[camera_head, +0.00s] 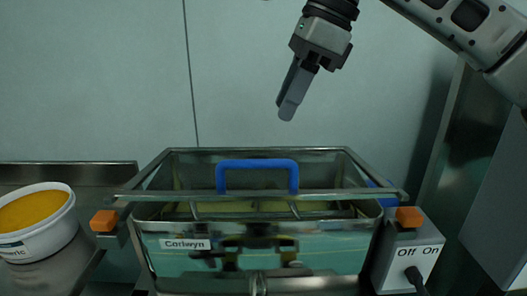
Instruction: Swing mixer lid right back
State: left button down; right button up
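The mixer is a glossy metal box (330,250) with a "Coriwyn" label, low in the middle of the head view. A metal-framed lid (345,195) with a see-through panel lies across its top. A blue handle (257,163) stands up from the lid. I cannot tell whether the lid is fully seated. My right gripper (288,108) hangs above and slightly right of the blue handle, apart from it, with nothing visible in its fingers. The fingers overlap from this side, so their opening is hidden. My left gripper is out of view.
Orange blocks (104,221) and (409,217) flank the box. A white tub (45,238) of orange-yellow contents stands left. A metal cabinet (500,200) rises far right. Space above the lid is otherwise clear.

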aim_at(259, 161)
jog(key=x, duration=0.9)
jog(key=shift+w+a+f, duration=0.1)
jog(key=shift+w+f, duration=0.05)
jog(key=shift+f, duration=0.2)
jog(key=shift+c, duration=0.4)
grip_shut()
jog(key=shift+r, duration=0.1)
